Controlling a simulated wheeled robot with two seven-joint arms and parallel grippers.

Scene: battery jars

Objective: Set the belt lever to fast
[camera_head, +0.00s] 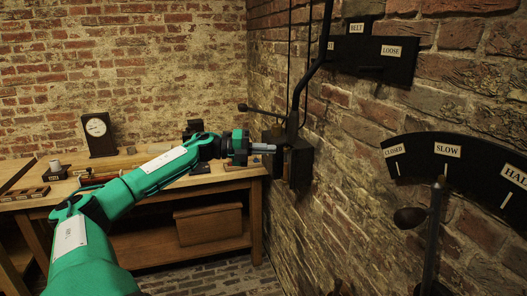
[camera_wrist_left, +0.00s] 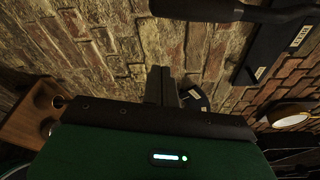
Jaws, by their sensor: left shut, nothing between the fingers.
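A black belt board (camera_head: 372,62) is on the brick wall at the upper right, with plates reading BELT and LOOSE; a third small plate is too small to read. A dark curved rod (camera_head: 312,72) runs down beside it to a black box (camera_head: 301,165); I cannot tell whether this rod is the belt lever. A ball-ended arm (camera_head: 262,111) sticks out left near its lower end. My left gripper (camera_head: 264,148) is shut and empty, its tip in front of or beside the box; contact is unclear. Its fingers also show in the left wrist view (camera_wrist_left: 161,86). My right gripper is out of view.
A second black plate (camera_head: 462,165) reads CLOSED, SLOW and part of another word, with an upright lever (camera_head: 433,235) before it.

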